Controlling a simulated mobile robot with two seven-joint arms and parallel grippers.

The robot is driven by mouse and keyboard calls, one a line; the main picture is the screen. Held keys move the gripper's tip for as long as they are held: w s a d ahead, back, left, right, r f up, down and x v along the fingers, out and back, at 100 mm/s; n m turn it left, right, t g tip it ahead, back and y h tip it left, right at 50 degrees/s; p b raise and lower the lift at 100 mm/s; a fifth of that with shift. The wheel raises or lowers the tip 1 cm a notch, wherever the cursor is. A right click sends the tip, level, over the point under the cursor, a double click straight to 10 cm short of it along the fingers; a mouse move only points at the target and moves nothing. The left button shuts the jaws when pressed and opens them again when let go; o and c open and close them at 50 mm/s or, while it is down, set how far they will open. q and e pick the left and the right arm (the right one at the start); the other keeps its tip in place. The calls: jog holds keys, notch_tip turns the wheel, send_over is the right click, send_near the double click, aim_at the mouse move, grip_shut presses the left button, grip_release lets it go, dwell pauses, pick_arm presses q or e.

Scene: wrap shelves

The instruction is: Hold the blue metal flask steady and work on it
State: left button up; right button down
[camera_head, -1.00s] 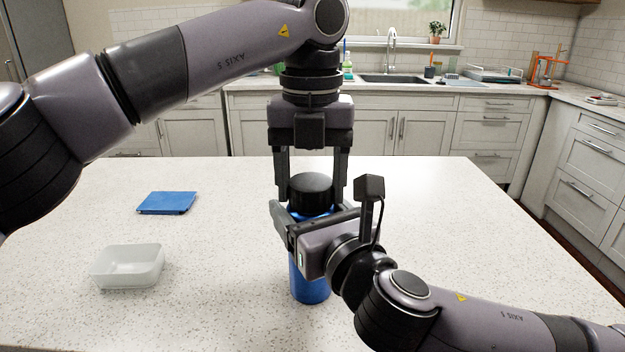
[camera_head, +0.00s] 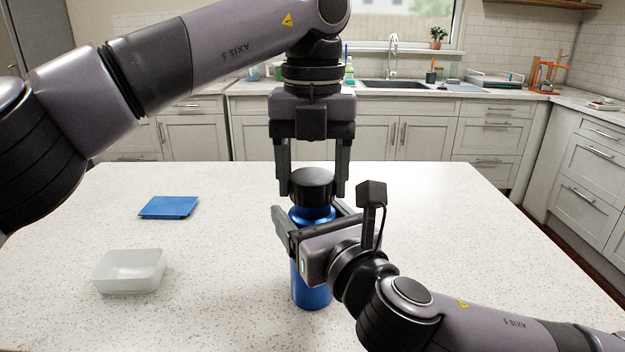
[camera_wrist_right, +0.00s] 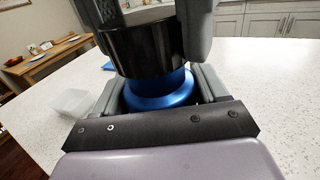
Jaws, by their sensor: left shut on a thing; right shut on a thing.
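The blue metal flask (camera_head: 311,286) stands upright on the counter; it also shows in the right wrist view (camera_wrist_right: 165,88). Its black lid (camera_head: 312,187) sits above the blue shoulder, slightly tilted; the right wrist view shows the lid (camera_wrist_right: 150,50) close up. I cannot tell whether the lid is clear of the neck. My left gripper (camera_head: 313,186) points down from above and is shut on the lid. My right gripper (camera_head: 312,222) comes in level from the right and is shut around the flask's upper body, hiding part of it.
A translucent white tub (camera_head: 129,273) stands on the speckled counter (camera_head: 220,250) at the left. A flat blue item (camera_head: 169,207) lies behind it. The counter right of the flask is bare beyond my right arm. A sink counter runs along the back wall.

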aim_at(313, 175)
pick_arm(q)
jog(key=shift+r, duration=0.35)
pick_arm(e)
jog(key=shift+s+a, duration=0.1)
pick_arm(q)
jog(key=shift+r, duration=0.1)
jog(key=shift+r, duration=1.9)
pick_arm(e)
grip_release()
